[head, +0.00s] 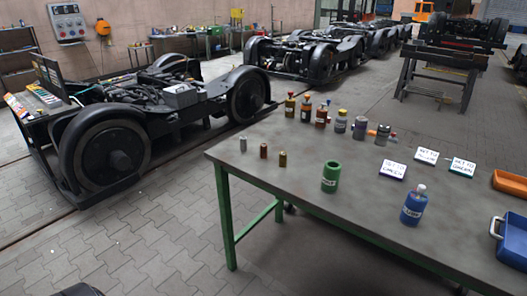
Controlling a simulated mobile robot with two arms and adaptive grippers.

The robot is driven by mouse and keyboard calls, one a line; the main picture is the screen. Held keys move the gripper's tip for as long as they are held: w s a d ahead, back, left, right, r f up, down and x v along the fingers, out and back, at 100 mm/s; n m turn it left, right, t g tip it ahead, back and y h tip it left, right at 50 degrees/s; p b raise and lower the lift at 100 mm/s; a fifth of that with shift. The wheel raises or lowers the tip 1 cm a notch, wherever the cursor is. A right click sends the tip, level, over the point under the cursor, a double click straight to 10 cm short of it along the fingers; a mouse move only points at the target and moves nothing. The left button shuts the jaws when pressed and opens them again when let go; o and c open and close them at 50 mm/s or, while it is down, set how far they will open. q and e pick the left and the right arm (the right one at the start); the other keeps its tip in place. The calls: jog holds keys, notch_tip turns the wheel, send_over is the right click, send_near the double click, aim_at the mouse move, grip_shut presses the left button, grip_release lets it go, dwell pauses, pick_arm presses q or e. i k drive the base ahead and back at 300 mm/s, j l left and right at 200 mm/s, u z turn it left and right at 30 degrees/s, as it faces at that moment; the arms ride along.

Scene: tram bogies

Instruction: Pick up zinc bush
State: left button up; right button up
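Three small upright cylinders stand in a row near the left end of the green-legged table (330,225). The silver-grey one, which looks like the zinc bush (243,144), is leftmost. A reddish-brown bush (263,151) stands to its right, and a brass-coloured bush (282,159) stands right of that. They stand apart from each other, and nothing covers the grey one. Neither of my grippers shows in the head view.
A green container (331,177) and a blue bottle (414,205) stand on the table. Several bottles (322,116) line its back edge. White sign cards (392,170), an orange tray (509,183) and a blue bin (513,240) lie right. A bogie (150,115) stands on the floor left.

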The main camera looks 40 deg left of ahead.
aim_at(243, 140)
jog(key=u, duration=1.35)
